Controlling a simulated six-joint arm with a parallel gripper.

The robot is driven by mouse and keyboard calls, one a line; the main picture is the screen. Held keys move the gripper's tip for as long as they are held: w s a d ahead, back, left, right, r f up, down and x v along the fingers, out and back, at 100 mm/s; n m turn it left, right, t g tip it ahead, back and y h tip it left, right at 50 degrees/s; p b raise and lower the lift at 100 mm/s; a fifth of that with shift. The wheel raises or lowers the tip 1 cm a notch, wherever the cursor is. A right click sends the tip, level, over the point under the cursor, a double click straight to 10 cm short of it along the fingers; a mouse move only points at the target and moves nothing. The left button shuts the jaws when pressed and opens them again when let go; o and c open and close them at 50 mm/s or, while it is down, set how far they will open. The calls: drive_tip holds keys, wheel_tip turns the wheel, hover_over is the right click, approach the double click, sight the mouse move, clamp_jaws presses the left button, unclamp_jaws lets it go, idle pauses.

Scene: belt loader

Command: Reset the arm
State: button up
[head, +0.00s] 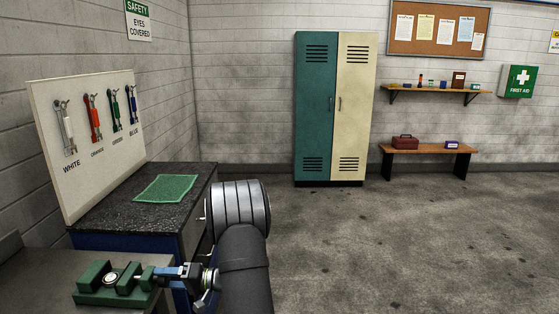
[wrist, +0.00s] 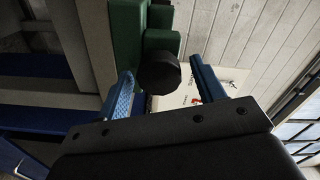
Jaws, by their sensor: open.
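My gripper (head: 160,273) reaches in from the right towards a green vise (head: 93,296) on the bench at lower left in the head view. In the wrist view its two blue fingers (wrist: 161,68) are apart. A dark round knob (wrist: 158,76) on the green vise (wrist: 128,40) shows in the gap between the fingertips. I cannot tell whether the knob lies between the fingers or just beyond them. A bright round part (head: 110,279) sits at the vise in the head view. No held object shows in the gripper.
A dark counter (head: 100,213) with a green cloth (head: 166,188) stands behind the vise. A leaning white board (head: 95,170) holds several colour-labelled tools beside it. A green and cream locker (head: 315,110) and a wooden bench (head: 430,150) stand far back. The floor at right is clear.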

drive_tip(key=m, duration=0.8)
drive_tip(key=shift+f, duration=0.1)
drive_tip(key=m, duration=0.4)
drive_tip(key=shift+s+f+m, duration=0.1)
drive_tip(key=shift+m, duration=2.1)
